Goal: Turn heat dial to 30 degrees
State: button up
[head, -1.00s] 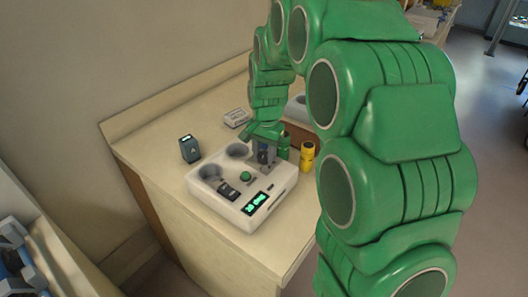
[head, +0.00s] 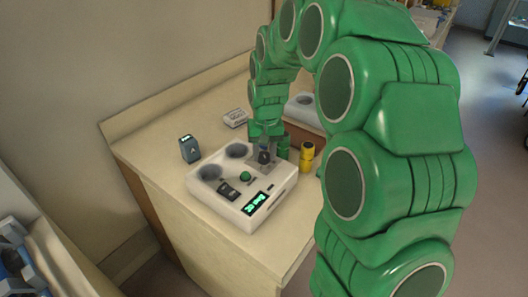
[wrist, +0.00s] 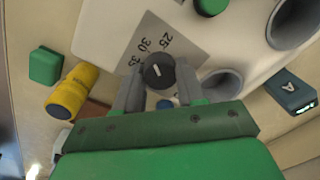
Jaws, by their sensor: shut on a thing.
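The heat dial (wrist: 158,72) is a round black knob with a white pointer mark, on a grey scale plate (wrist: 185,43) printed 25, 30 and 35. My gripper (wrist: 159,80) is shut on the dial, with one grey finger on each side of it. I cannot tell exactly which number the mark points to. The white device (head: 240,212) carrying the dial sits on the counter in the head view. Its lit green display (head: 256,202) is too small to read surely. My gripper (head: 264,158) hides most of the dial there.
The device also has a green button (head: 245,176), a black switch (head: 228,191) and round wells. A dark box (head: 190,149) stands to its left. A yellow bottle (head: 306,156) and a green container (head: 283,146) stand close to my gripper. A small white box (head: 235,118) lies behind.

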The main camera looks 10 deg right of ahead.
aim_at(265, 154)
jog(key=shift+n, duration=1.1)
jog(key=o, duration=1.1)
jog(key=shift+c, duration=0.2)
jog(key=shift+d+r, duration=0.2)
jog(key=shift+r, duration=3.7)
